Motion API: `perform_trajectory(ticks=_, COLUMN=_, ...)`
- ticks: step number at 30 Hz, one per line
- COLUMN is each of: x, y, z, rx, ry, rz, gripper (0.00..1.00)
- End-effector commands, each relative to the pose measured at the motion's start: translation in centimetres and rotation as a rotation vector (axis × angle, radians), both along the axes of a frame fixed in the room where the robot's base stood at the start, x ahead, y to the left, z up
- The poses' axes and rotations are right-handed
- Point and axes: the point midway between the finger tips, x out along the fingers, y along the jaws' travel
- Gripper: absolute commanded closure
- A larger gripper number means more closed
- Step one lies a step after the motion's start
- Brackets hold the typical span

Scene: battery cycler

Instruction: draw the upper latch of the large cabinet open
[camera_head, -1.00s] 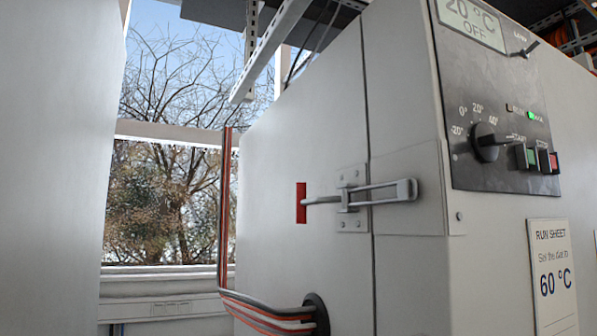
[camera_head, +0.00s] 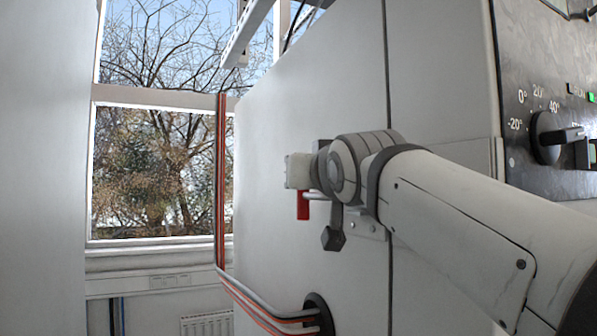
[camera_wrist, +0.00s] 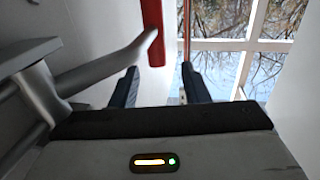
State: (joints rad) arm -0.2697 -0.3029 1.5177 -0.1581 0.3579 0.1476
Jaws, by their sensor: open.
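The large cabinet (camera_head: 290,120) has its latch on the side wall, mostly hidden behind my arm in the head view. Part of its bracket (camera_head: 368,226) and a red strip (camera_head: 303,206) show there. In the wrist view the grey latch lever (camera_wrist: 105,65) runs from the left towards the red strip (camera_wrist: 153,32). My gripper (camera_wrist: 160,84) is open, its two dark fingers apart. The lever passes to the left of the left finger, and nothing shows held between the fingers. Whether a finger touches the lever cannot be told. In the head view the fingertips are hidden.
A cable bundle (camera_head: 222,180) runs down left of the latch and into a dark port (camera_head: 318,313) low on the cabinet. A control panel with a knob (camera_head: 546,137) is at the right. A window (camera_head: 160,180) lies behind, with open space before it.

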Motion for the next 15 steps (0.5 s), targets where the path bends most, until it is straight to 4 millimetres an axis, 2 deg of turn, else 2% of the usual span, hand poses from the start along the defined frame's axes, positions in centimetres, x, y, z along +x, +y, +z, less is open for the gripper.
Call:
perform_trajectory(ticks=1, x=1.1, y=0.1, z=0.2, rx=-0.001, ry=0.005, rz=-0.002, gripper=0.58)
perform_trajectory(ticks=6, x=3.6, y=0.4, z=0.2, rx=-0.001, ry=0.004, rz=-0.006, gripper=0.58)
perform_trajectory(ticks=10, x=4.9, y=0.6, z=0.1, rx=-0.001, ry=0.003, rz=-0.008, gripper=0.58)
perform_trajectory(ticks=15, x=5.4, y=0.7, z=0.0, rx=0.000, ry=0.002, rz=-0.008, gripper=0.58)
